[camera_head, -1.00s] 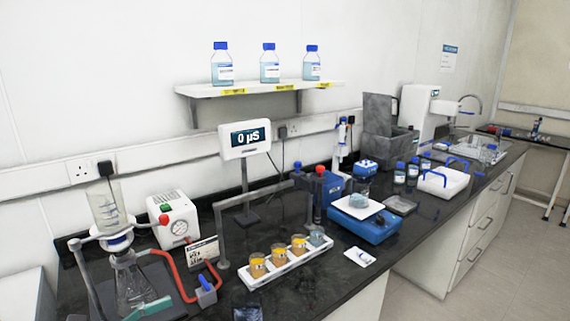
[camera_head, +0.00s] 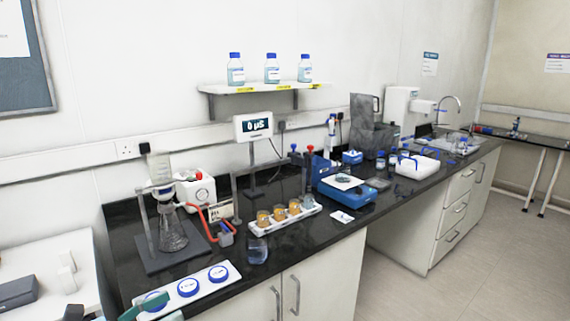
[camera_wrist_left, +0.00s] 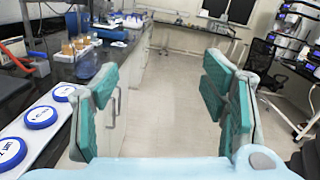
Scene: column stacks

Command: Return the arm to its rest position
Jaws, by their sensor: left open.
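My left gripper (camera_head: 146,306) shows at the bottom left corner of the head view, partly cut off by the frame edge. Its teal fingers overlap the near end of a white tray with blue round lids. In the left wrist view, the gripper (camera_wrist_left: 162,95) has its two teal finger pads wide apart, with only floor between them. It is open and empty, beside the front edge of the black bench (camera_wrist_left: 62,72). My right gripper is in neither view.
The white tray (camera_head: 212,276) lies at the bench's front left. A glass flask (camera_head: 172,236) stands behind it and a beaker (camera_head: 257,250) to its right. A white rack (camera_head: 290,222) holds amber beakers. The floor (camera_head: 440,285) in front is clear.

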